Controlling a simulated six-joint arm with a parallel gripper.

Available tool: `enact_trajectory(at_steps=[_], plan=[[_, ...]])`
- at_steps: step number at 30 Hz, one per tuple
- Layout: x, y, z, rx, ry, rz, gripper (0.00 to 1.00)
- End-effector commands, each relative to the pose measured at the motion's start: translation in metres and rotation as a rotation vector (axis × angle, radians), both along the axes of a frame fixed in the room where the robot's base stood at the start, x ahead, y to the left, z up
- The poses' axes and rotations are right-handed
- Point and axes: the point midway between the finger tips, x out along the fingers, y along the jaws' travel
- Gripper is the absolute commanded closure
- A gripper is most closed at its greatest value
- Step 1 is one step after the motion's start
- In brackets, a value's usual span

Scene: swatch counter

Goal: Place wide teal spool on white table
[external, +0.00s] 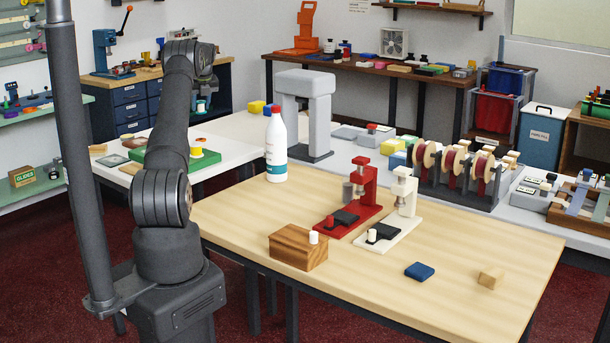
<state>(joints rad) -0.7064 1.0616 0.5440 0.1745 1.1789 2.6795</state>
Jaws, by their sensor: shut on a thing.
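My arm rises at the left of the external view and bends over at the top. My gripper (204,90) hangs below the wrist, small and dark, partly hidden by my upper arm. It is shut on a small piece with a pale part and a teal tint, which I take as the wide teal spool (201,105); its shape is hard to make out. It is above the far part of the white table (232,126). On that table a green board (208,160) carries a yellow piece with a white top, partly behind my arm.
A white bottle (276,148) and a grey arch-shaped stand (318,115) stand right of the green board. The wooden table (450,265) in front holds red and white presses, a wooden block (298,247) and a blue piece (420,271). Striped reels stand at the right.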

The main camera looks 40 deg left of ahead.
Motion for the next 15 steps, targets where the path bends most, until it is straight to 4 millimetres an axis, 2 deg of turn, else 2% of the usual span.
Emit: enact_trajectory(at_steps=[1, 15], plan=[[-0.002, 0.000, -0.011, -0.002, 0.003, 0.017, 0.90], [-0.005, 0.001, -0.077, 0.000, 0.000, 0.051, 0.90]])
